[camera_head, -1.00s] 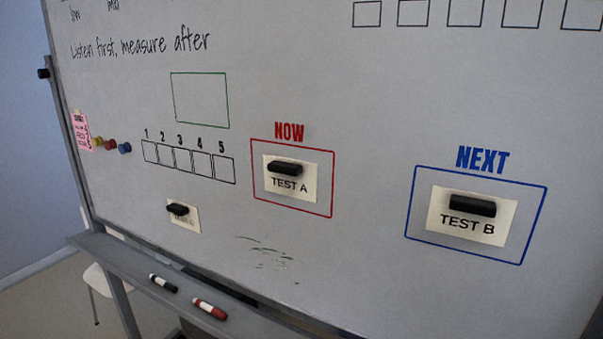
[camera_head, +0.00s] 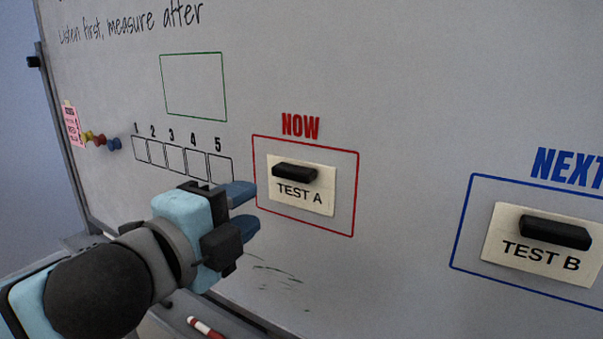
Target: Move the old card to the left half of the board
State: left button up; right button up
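A cream card reading TEST A (camera_head: 301,208), with a black magnet (camera_head: 294,172) at its top, hangs inside the red NOW frame (camera_head: 354,200). A second cream card reading TEST B (camera_head: 520,274), with a black magnet (camera_head: 555,232), hangs inside the blue NEXT frame (camera_head: 462,222) at right. No card is labelled old. My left gripper (camera_head: 245,209) points right, its fingers apart and empty, just left of the NOW frame. A smaller card at lower left of the whiteboard (camera_head: 400,90) is now hidden behind my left arm. My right gripper is out of view.
An empty green frame (camera_head: 194,85) and a numbered row of boxes (camera_head: 183,160) are drawn at left. Coloured round magnets (camera_head: 100,141) and a pink note (camera_head: 72,125) sit near the left edge. A red marker (camera_head: 204,328) lies on the tray below.

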aim_at(289, 175)
pick_arm(q)
jog(key=shift+r+x, duration=0.15)
jog(key=shift+x, duration=2.3)
jog(key=shift+r+x, duration=0.2)
jog(key=shift+x, duration=2.2)
grip_shut()
